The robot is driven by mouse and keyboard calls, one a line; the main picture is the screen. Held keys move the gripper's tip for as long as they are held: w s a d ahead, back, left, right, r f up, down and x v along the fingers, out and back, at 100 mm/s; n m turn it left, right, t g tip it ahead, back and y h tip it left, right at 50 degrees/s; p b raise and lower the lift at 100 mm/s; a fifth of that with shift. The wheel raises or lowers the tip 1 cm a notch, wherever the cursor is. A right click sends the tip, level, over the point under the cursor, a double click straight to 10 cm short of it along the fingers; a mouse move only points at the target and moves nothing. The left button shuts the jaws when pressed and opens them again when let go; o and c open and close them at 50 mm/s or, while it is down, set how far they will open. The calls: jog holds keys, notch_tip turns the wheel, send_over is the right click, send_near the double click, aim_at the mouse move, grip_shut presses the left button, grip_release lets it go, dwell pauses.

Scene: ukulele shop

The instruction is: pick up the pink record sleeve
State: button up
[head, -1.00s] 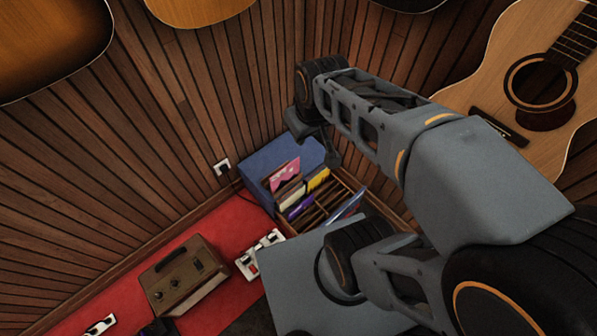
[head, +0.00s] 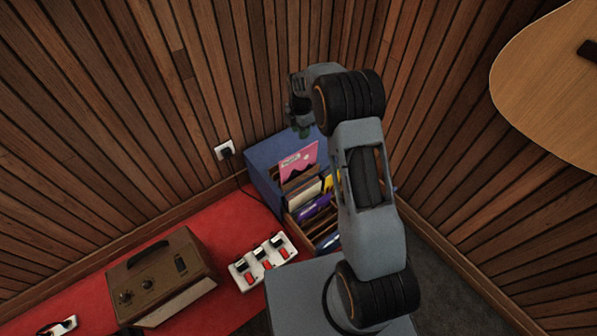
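The pink record sleeve (head: 299,162) stands upright at the back end of a row of sleeves in a wooden record crate (head: 289,216). It rises above the sleeves in front of it and has dark marks on its face. My gripper (head: 303,131) is above and just behind the pink sleeve in the picture, pointing down. It looks apart from the sleeve, but the depth between them is hard to judge. The fingers are small and dark, and I cannot see whether they are open or shut. My arm hides the right part of the crate.
A blue box (head: 262,157) stands behind the crate in the wall corner. A white power strip (head: 263,262) and a brown amplifier (head: 162,275) sit on the red surface (head: 225,222) at left. A wall socket (head: 225,149) has a cable. A guitar (head: 555,80) hangs at right.

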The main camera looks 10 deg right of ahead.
aim_at(299, 153)
jog(key=shift+w+a+f+b, duration=0.1)
jog(key=shift+f+b, duration=1.1)
jog(key=shift+f, duration=2.05)
jog(key=shift+w+a+f+b, duration=0.1)
jog(key=shift+f+b, duration=1.1)
jog(key=shift+f, duration=2)
grip_shut()
